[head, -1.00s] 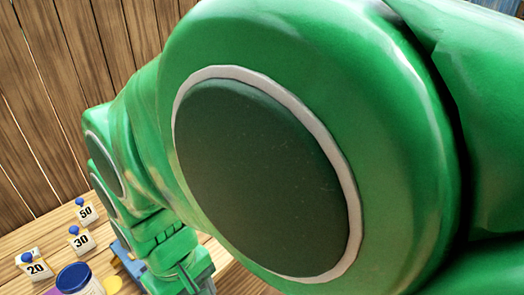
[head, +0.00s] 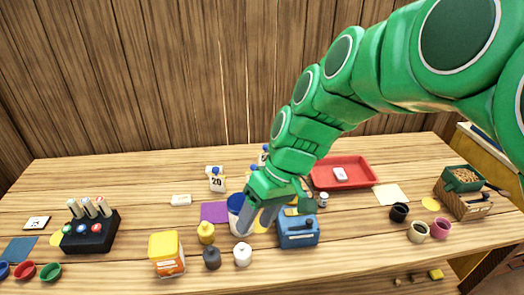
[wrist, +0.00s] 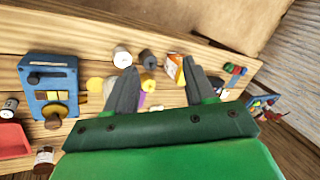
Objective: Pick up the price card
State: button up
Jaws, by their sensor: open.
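No thing in view is clearly readable as the price card. A small white card with dark print (head: 37,223) lies flat at the far left of the table in the head view. Another small white card (head: 340,174) lies in the red tray (head: 318,181) at the back right. My gripper (head: 257,222) points down over the middle of the table, to the right of the first card and left of the tray. In the wrist view my gripper (wrist: 160,72) is open, with nothing held between the fingers. It hides part of the items below it.
A blue boxy device (head: 298,240) stands right of my gripper. The back left is clear.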

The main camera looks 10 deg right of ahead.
jog(key=w+a+f+n+t+y, duration=0.1)
jog(key=w+a+n+t+y, duration=0.15)
jog(key=w, duration=1.15)
jog(key=w+a+n+t+y, duration=0.15)
jog(key=w+y, duration=0.25)
jog(key=w, duration=1)
jog(key=t+h, duration=0.1)
jog(key=t, duration=0.5)
send_near(267, 145)
jog(key=shift+f+x, duration=0.25)
jog(key=shift+x, duration=5.05)
jog(key=shift+r, duration=0.15)
grip_shut()
